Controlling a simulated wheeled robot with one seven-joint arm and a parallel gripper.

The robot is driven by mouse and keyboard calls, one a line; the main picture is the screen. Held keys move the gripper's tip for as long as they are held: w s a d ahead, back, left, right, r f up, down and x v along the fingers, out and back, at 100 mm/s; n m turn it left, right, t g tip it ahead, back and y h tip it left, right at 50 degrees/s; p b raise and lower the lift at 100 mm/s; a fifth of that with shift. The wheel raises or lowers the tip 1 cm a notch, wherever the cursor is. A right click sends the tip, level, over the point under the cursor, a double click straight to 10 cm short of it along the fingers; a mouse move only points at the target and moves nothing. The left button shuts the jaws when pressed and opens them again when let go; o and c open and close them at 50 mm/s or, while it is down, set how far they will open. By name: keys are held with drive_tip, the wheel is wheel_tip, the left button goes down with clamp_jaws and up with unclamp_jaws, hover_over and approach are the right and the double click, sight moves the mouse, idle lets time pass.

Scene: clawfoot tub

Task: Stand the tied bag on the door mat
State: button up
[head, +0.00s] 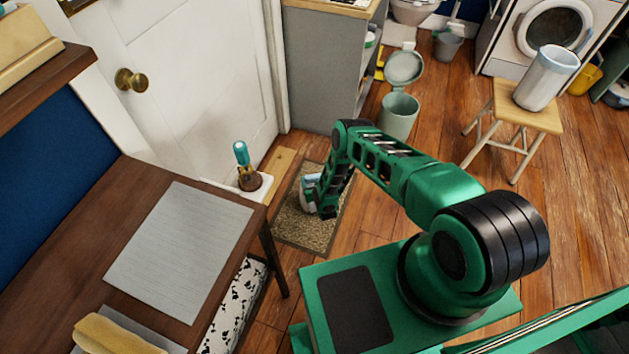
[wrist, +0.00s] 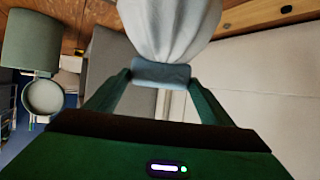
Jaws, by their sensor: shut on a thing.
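The tied bag (wrist: 172,25) is pale grey-white, with a blue-grey gathered neck. My gripper (wrist: 161,76) is shut on that neck, one finger on each side, in the wrist view. In the head view the bag (head: 308,192) shows only in part, behind my gripper (head: 326,208). The bag is over the brown speckled door mat (head: 300,236), in front of the white door. I cannot tell whether its base touches the mat. My arm hides the mat's upper right part.
A teal-handled item (head: 241,154) stands by the door, left of the mat. A dark wooden table (head: 140,235) is at left. A pale green bin (head: 399,110) stands beyond my arm. Wooden floor is open between bin and stool.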

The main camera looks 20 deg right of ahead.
drive_tip(key=o, duration=2.1)
drive_tip(key=shift+o, duration=0.2)
drive_tip(key=shift+s, duration=0.2)
drive_tip(key=v, duration=0.7)
drive_tip(key=shift+s+r, duration=0.15)
drive_tip(key=shift+s, duration=0.05)
drive_tip(key=shift+s, duration=0.1)
idle(0.3)
drive_tip(key=v, duration=1)
drive_tip(key=shift+s+r, duration=0.2)
drive_tip(key=shift+s, duration=0.05)
drive_tip(key=shift+a, duration=0.15)
